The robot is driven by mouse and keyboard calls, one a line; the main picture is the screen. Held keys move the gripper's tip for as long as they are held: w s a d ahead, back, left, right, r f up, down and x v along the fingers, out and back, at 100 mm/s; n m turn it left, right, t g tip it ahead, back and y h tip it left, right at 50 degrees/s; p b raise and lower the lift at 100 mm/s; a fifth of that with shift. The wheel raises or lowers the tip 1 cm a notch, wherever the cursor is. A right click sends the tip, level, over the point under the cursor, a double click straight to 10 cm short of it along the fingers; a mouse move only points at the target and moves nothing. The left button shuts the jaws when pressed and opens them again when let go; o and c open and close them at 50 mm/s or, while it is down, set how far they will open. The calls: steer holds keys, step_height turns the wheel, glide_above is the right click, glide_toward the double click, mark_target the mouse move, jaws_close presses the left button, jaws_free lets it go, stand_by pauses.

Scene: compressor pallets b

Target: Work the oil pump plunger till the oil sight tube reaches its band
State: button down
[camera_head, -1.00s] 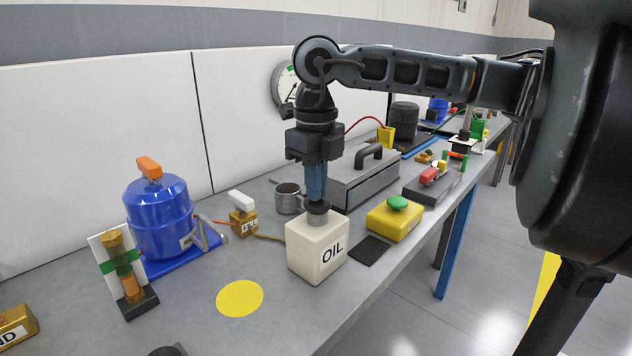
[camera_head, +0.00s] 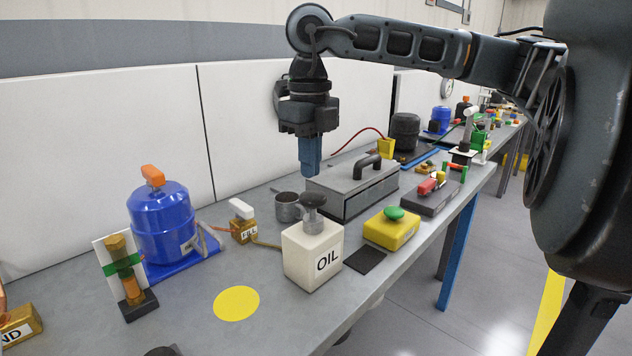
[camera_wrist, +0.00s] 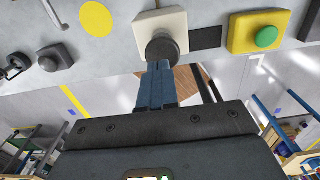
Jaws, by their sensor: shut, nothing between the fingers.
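The white OIL pump block (camera_head: 312,262) stands on the bench with its dark plunger knob (camera_head: 313,200) raised on top. It also shows in the wrist view as a white block (camera_wrist: 150,20) with a dark round knob (camera_wrist: 163,47).
A blue tank (camera_head: 162,225) stands behind the tube, with a FILL valve (camera_head: 243,230) to its right. A yellow box with a green button (camera_head: 392,230) sits right of the pump, near a grey case (camera_head: 352,187) and metal cup (camera_head: 287,207). A yellow disc (camera_head: 237,303) marks clear bench.

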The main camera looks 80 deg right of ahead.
mark_target(312, 194)
step_height(312, 194, up, 8)
steer(key=shift+f, duration=0.25)
steer(key=shift+s, duration=0.15)
stand_by(0.6)
